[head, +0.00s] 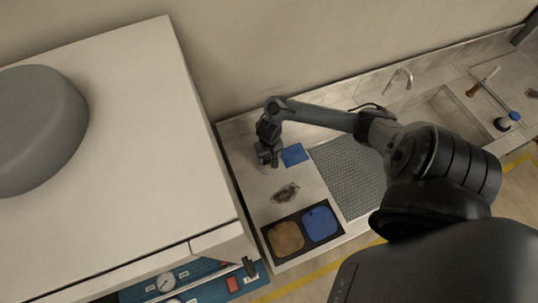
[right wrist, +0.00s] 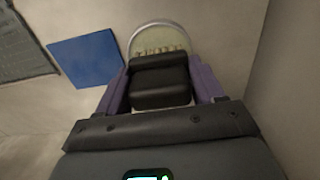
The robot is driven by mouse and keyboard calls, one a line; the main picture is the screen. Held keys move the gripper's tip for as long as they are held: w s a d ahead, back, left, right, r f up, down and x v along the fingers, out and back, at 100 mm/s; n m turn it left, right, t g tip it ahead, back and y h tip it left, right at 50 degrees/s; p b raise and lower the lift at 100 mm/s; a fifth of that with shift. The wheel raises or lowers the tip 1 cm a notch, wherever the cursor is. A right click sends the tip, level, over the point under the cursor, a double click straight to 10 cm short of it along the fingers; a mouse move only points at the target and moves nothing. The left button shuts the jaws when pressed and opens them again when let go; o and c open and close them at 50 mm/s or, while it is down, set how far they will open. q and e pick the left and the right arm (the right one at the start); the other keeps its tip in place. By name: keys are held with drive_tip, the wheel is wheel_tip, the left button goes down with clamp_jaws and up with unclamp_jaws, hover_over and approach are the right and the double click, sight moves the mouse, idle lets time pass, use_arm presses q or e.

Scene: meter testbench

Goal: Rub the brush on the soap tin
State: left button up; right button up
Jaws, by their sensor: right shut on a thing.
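My right gripper (head: 268,156) reaches down over the left part of the counter. In the right wrist view my right gripper (right wrist: 160,85) has its purple fingers shut on the sides of a black brush (right wrist: 160,82). A row of pale bristles shows at the brush's far edge. Beyond and below the brush lies the round soap tin (right wrist: 160,33), with a metal rim and pale yellow-green soap. The brush overlaps the tin in this view; I cannot tell how firmly the bristles touch the soap. In the head view the gripper mostly hides brush and tin. My left gripper is not in view.
A flat blue square (head: 294,154) lies right of the gripper. A small grey-brown item (head: 285,193) and a dark tray (head: 302,213) with brown and blue pads lie nearer. A grey textured mat (head: 347,177) is to the right. A large white cabinet (head: 130,140) stands close left.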

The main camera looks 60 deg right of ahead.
drive_tip(key=shift+f, duration=0.25)
drive_tip(key=shift+f, duration=0.25)
idle(0.7)
idle(0.7)
drive_tip(key=shift+f, duration=0.1)
idle(0.8)
drive_tip(key=shift+p, duration=0.3)
idle(0.6)
wheel_tip(320, 180, up, 2)
drive_tip(key=p, duration=0.2)
drive_tip(key=shift+p, duration=0.35)
wheel_tip(320, 180, up, 5)
drive_tip(key=p, duration=0.6)
drive_tip(key=shift+p, duration=0.35)
